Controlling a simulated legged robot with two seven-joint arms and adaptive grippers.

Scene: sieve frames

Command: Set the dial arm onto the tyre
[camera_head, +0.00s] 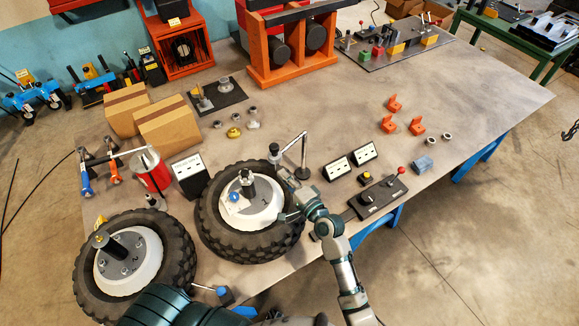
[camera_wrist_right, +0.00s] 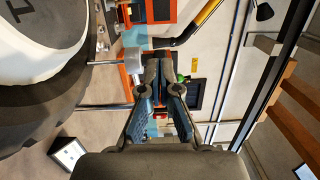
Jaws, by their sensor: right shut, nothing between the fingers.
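The dial arm (camera_head: 291,143) is a thin jointed metal arm with a dark round knob at its left end. It stands on an upright post on the table, just right of the nearer-centre tyre (camera_head: 210,225). That tyre lies flat, with a white rim and a dark centre post. A second tyre (camera_head: 180,262) with a white rim lies at the lower left. My right gripper (camera_head: 286,178) is shut and empty beside the centre tyre's right edge, close to the dial arm. In the wrist view its fingertips (camera_wrist_right: 160,75) meet, with the tyre at left. My left gripper is out of view.
A black control box (camera_head: 378,198) with a red-knobbed lever and white-faced boxes (camera_head: 336,169) stand right of the gripper. Cardboard boxes (camera_head: 168,122), a red can (camera_head: 150,170) and an orange frame (camera_head: 290,62) are farther back.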

